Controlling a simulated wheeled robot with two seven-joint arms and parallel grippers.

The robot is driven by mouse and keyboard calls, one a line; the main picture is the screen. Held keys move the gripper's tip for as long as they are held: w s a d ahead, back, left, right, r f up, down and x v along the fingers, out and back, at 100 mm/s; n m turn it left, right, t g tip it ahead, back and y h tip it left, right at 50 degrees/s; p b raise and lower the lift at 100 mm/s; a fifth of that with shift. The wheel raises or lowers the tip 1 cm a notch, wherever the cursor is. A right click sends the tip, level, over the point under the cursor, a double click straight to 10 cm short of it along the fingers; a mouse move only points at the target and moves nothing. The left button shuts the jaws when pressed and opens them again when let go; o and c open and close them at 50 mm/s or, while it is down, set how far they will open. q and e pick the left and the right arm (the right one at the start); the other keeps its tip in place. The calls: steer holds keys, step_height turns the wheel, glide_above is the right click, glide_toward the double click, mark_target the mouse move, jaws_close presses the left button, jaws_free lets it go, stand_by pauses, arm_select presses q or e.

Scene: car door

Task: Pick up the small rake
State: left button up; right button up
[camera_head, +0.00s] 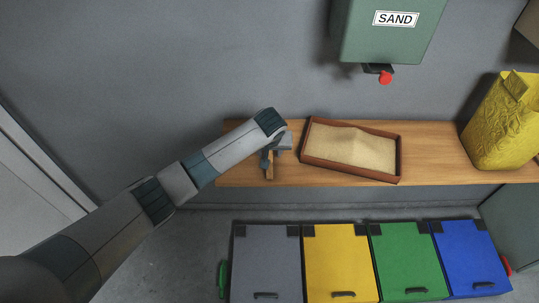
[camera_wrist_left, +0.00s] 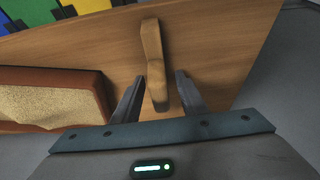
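The small rake shows as a light wooden piece (camera_wrist_left: 152,45) on the wooden shelf in the left wrist view. Its end also shows in the head view (camera_head: 269,173), below my left gripper (camera_head: 269,158). In the left wrist view the two fingers of my left gripper (camera_wrist_left: 161,76) are apart, one on each side of the wooden piece, with gaps visible beside it. The rest of the rake is hidden by the gripper, and I cannot see its tines. My right gripper is in neither view.
A brown tray of sand (camera_head: 304,155) lies on the shelf (camera_head: 235,177) just right of my left gripper. A green SAND dispenser (camera_head: 385,40) hangs above. A yellow bag (camera_head: 502,125) stands at the right. Grey, yellow, green and blue bins (camera_head: 267,265) stand below.

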arm_select(q)
steer(key=shift+x, duration=0.8)
steer(key=shift+r, duration=0.1)
jaws_close()
